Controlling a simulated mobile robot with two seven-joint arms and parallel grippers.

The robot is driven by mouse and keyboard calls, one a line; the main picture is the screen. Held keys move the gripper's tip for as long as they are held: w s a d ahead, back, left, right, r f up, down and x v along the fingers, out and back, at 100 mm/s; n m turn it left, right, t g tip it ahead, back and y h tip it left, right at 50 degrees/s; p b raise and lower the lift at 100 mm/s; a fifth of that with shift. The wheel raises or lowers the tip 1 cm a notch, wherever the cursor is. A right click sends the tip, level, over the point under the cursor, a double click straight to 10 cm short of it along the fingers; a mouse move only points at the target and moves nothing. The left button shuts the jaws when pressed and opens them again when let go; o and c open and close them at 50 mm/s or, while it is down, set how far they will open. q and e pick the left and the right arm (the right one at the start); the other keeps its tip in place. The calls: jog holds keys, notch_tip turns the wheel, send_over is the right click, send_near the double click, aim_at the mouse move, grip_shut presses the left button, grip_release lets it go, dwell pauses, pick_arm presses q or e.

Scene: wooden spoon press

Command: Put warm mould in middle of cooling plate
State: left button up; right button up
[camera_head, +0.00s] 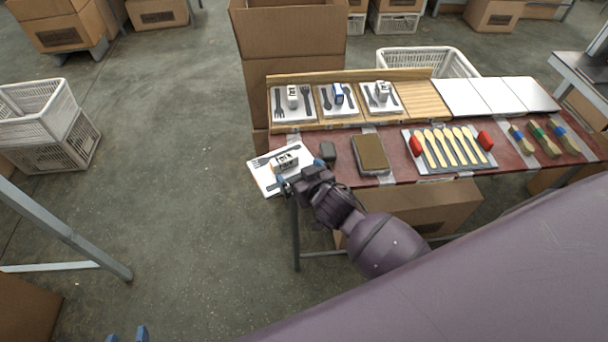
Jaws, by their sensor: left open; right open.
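A brown-topped block with grey sides (370,154) lies on the red table; a small dark block (327,151) is left of it. I cannot tell which piece is the warm mould or which plate is the cooling plate. A white plate with dark fork shapes (268,182) lies at the table's left end, partly past the edge. A white block with a black label (285,160) is on it. My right gripper (283,182) is open at this plate's near side, its fingertips partly hidden. My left gripper (128,335) shows only its blue fingertips at the bottom edge, open and apart.
A wooden rack (350,121) behind holds several white plates with cutlery shapes and small blocks. Blank white panels (495,95) lie right of it. Pale wooden spoons (449,146) and red pieces lie on a white sheet; brushes (540,138) are farther right.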

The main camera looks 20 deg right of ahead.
jog(key=shift+v, duration=0.8)
